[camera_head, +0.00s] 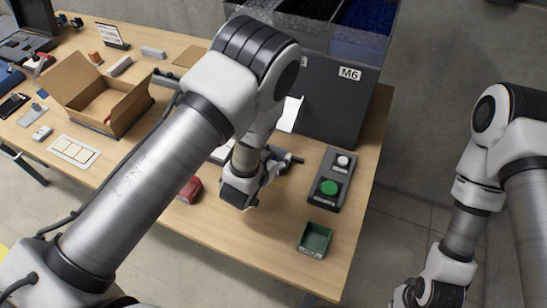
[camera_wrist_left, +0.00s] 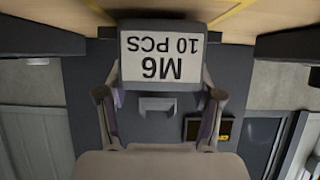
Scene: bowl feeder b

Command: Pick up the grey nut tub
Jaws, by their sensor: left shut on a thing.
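The grey nut tub (camera_wrist_left: 162,24) shows upside down in the left wrist view, with a white label reading "M6 10 PCS" on its face. My left gripper (camera_wrist_left: 160,108) has one finger on each side of the tub and is shut on it. In the head view my left gripper (camera_head: 243,187) is over the table in front of the M6 feeder, and its arm and wrist hide most of the tub. My right gripper (camera_head: 428,293) is at the lower right, off the table; its fingers do not show clearly.
The grey feeder (camera_head: 337,115) labelled M6 stands at the back. A control box with a green button (camera_head: 329,187) and a small green tray (camera_head: 315,239) are to the right. A red item (camera_head: 190,189) lies left of the gripper. An open cardboard box (camera_head: 98,98) is further left.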

